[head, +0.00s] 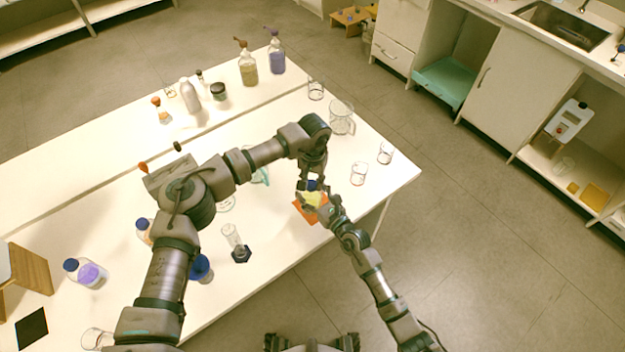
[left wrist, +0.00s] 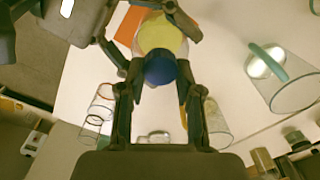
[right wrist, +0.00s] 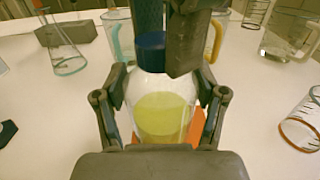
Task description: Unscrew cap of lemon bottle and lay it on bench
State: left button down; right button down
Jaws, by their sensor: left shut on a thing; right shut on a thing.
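The lemon bottle (head: 313,199) is clear, with yellow liquid and a dark blue cap (head: 309,185). It stands upright at the bench's front edge, over an orange square (head: 302,212). My right gripper (head: 328,207) is shut around the bottle's body, and the yellow liquid shows between its fingers in the right wrist view (right wrist: 163,115). My left gripper (head: 311,178) comes from above and is shut on the cap, which also shows in the left wrist view (left wrist: 160,68). The cap sits at the bottle's neck; I cannot tell how far it is turned. The left fingers partly hide it.
Glass beakers (head: 358,174) stand right of the bottle, with a larger one (head: 341,118) behind. A cylinder (head: 234,240) and blue-capped bottles (head: 92,274) are on the left. Pump bottles (head: 247,64) stand at the back. White bench (head: 285,228) is bare left of the orange square.

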pick_arm(q)
jog(key=n, duration=0.5)
jog(key=shift+s+d, duration=0.15)
jog(key=shift+d, duration=0.25)
jog(key=n, duration=0.3)
jog(key=shift+a, duration=0.1)
jog(key=n, duration=0.5)
jog(key=shift+w+a, duration=0.15)
jog(key=shift+w, duration=0.05)
jog(key=n, duration=0.5)
jog(key=shift+a+n, duration=0.25)
jog(key=shift+n, duration=0.15)
jog(key=n, duration=0.2)
jog(key=shift+a+n, duration=0.1)
jog(key=shift+n, duration=0.2)
jog(key=n, duration=0.5)
jog(key=shift+w+a, duration=0.1)
jog(key=shift+a, duration=0.1)
jog(key=n, duration=0.2)
jog(key=shift+n, duration=0.4)
jog(key=n, duration=0.5)
jog(key=shift+a, duration=0.1)
jog(key=n, duration=0.8)
jog(key=shift+s, duration=0.35)
jog(key=n, duration=0.5)
jog(key=shift+s, duration=0.1)
jog(key=n, duration=0.5)
jog(key=shift+s+d, duration=0.15)
jog(key=shift+d, duration=0.05)
jog(key=shift+s, duration=0.1)
